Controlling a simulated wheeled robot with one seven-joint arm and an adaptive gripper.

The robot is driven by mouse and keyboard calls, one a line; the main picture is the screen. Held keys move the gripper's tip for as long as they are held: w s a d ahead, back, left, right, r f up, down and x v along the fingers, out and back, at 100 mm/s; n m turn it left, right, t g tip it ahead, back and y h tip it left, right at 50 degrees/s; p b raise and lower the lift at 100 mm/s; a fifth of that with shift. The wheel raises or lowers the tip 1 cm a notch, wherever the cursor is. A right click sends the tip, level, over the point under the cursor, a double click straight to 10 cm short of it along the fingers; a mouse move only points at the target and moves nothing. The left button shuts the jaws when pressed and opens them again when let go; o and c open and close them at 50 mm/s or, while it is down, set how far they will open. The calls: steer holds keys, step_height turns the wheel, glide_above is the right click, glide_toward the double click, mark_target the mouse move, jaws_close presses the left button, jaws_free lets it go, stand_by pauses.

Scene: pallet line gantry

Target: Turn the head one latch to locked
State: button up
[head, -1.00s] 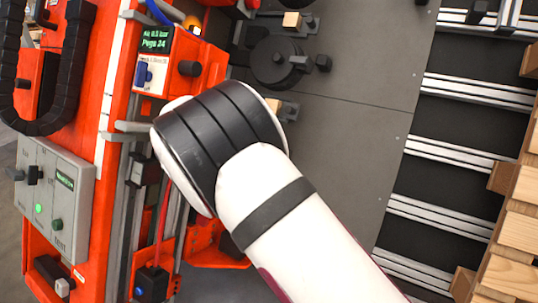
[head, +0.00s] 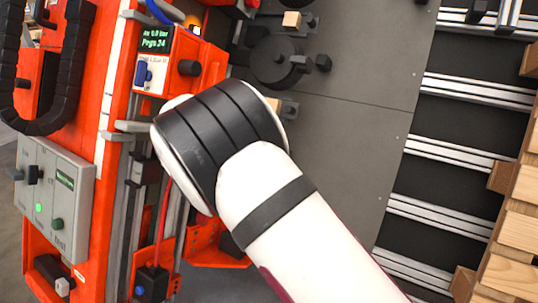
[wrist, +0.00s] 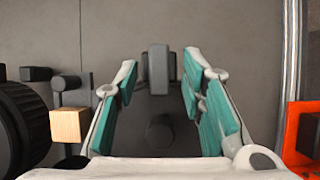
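My gripper (wrist: 160,64) is open in the wrist view, with teal pads on both fingers. A dark grey latch (wrist: 159,78) with an upright handle shows between the fingers, over a grey plate. Gaps show on both sides of the handle, and I see no finger touching it. I cannot read a label that says which latch it is. In the head view my white arm hides my gripper and whatever is under it.
A wooden block (wrist: 68,125) and a black round part (wrist: 22,125) stand left of my gripper. An orange part (wrist: 302,128) is at right. In the head view, a round black fixture (head: 275,62) is above my arm, and an orange machine with a control box (head: 55,200) is at left.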

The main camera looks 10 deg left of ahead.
steer(key=v, duration=0.7)
steer(key=shift+s+a, duration=0.1)
steer(key=shift+s, duration=0.1)
